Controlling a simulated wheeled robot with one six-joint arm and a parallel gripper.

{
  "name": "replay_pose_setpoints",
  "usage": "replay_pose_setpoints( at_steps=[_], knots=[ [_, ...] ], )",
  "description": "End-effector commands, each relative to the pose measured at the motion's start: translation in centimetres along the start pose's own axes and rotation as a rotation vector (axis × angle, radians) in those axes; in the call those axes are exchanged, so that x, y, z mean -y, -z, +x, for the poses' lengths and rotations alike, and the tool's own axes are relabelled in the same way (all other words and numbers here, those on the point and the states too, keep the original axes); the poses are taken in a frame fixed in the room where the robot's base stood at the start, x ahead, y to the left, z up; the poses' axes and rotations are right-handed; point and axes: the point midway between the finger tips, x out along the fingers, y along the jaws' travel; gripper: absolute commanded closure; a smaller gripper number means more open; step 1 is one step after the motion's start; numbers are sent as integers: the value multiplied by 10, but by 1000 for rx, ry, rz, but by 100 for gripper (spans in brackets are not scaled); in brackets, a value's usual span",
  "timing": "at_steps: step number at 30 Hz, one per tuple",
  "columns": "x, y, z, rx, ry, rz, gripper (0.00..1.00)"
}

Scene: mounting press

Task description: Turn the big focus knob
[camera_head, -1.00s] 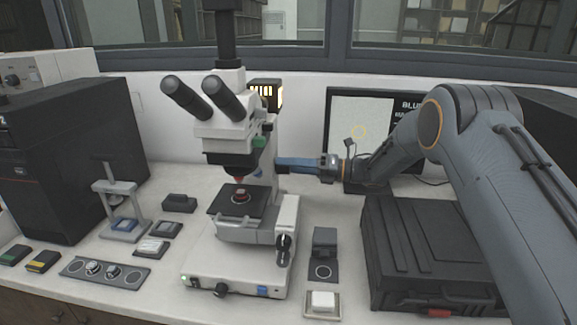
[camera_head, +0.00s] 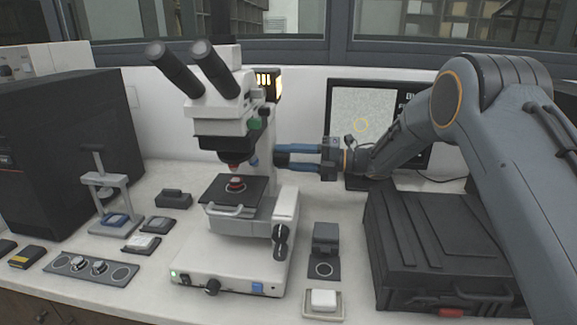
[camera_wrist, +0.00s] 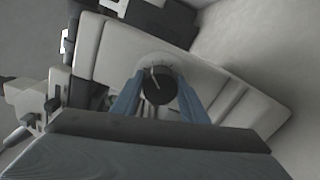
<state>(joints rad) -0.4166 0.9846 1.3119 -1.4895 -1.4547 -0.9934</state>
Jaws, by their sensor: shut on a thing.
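The microscope (camera_head: 225,262) stands in the middle of the bench, white with black eyepieces and a dark stage. My gripper (camera_head: 280,157) reaches in from the right, its blue fingers at the side of the microscope column. In the wrist view, a round black knob with a pale line (camera_wrist: 158,88) sits between the two blue fingertips, against a pale disc with scale marks. It appears to be the big focus knob, and my gripper (camera_wrist: 160,98) is shut on it. In the head view this knob is hidden by the fingers. Another black knob (camera_head: 281,238) shows lower on the microscope's right side.
A black case (camera_head: 415,245) lies on the bench at right, below my arm. A monitor (camera_head: 360,115) stands behind the gripper. A small dark block (camera_head: 325,237) and a white dish (camera_head: 323,302) are right of the base. A small stand (camera_head: 108,185) is at left.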

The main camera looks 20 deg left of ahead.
Motion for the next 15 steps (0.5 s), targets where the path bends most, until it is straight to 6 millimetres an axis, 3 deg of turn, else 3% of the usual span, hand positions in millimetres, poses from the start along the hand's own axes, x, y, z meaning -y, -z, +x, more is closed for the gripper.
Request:
replay_pose_setpoints(
  at_steps=[15],
  knots=[
    [3, 0, 0, -11, 14, 449, 83]
  ],
)
